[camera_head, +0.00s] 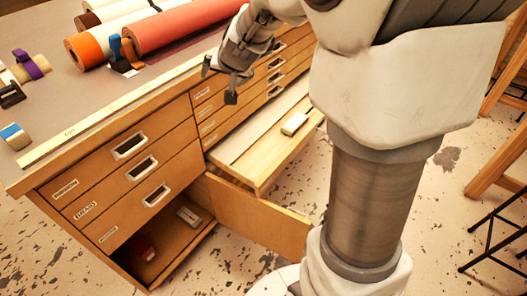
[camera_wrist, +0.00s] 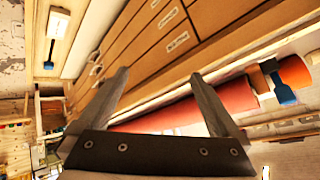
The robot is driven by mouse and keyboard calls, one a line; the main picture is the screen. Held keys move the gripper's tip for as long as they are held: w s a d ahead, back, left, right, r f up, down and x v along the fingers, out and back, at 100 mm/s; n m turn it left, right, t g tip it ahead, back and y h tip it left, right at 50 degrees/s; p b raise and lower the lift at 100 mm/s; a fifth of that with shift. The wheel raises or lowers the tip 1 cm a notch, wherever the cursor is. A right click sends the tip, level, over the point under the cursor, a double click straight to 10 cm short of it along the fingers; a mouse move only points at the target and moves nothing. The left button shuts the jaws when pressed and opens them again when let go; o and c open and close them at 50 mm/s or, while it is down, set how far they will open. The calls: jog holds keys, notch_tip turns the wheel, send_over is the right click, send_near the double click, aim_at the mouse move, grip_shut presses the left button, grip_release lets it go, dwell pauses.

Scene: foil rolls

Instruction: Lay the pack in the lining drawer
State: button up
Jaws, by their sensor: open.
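A small white pack (camera_head: 294,123) lies flat in a pulled-out drawer (camera_head: 245,171) of the wooden cabinet, on its pale floor, towards the right side. The drawer's label is not readable from here. The wrist view shows a pale block (camera_wrist: 58,23) in an open drawer at its upper left, which looks like the same pack. My gripper (camera_head: 219,82) is open and empty, above the cabinet's edge left of the pack and apart from it. Its two fingers (camera_wrist: 158,76) are spread wide in the wrist view with nothing between them.
Orange and red rolls (camera_head: 185,28) lie on the cabinet top (camera_head: 60,95) with tape rolls and a blue-topped block (camera_head: 15,136). Closed labelled drawers (camera_head: 130,170) sit at left. An open lower compartment (camera_head: 170,240) with a swung-out door (camera_head: 258,215) is below. Stools stand at right.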

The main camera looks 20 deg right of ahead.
jog(key=s+a+r+n+g+y, duration=0.1)
jog(key=s+a+r+n, duration=0.1)
jog(key=s, duration=0.5)
jog(key=s+a+r+n, duration=0.1)
jog(key=s+a+r, duration=0.15)
jog(key=s, duration=0.45)
jog(key=s+d+n+g, duration=0.1)
jog(key=s, duration=0.7)
jog(key=s+d+f+n+g+h, duration=0.1)
jog(key=s, duration=0.7)
jog(key=shift+s+f+g, duration=0.25)
jog(key=shift+g, duration=0.05)
jog(key=shift+d, duration=0.1)
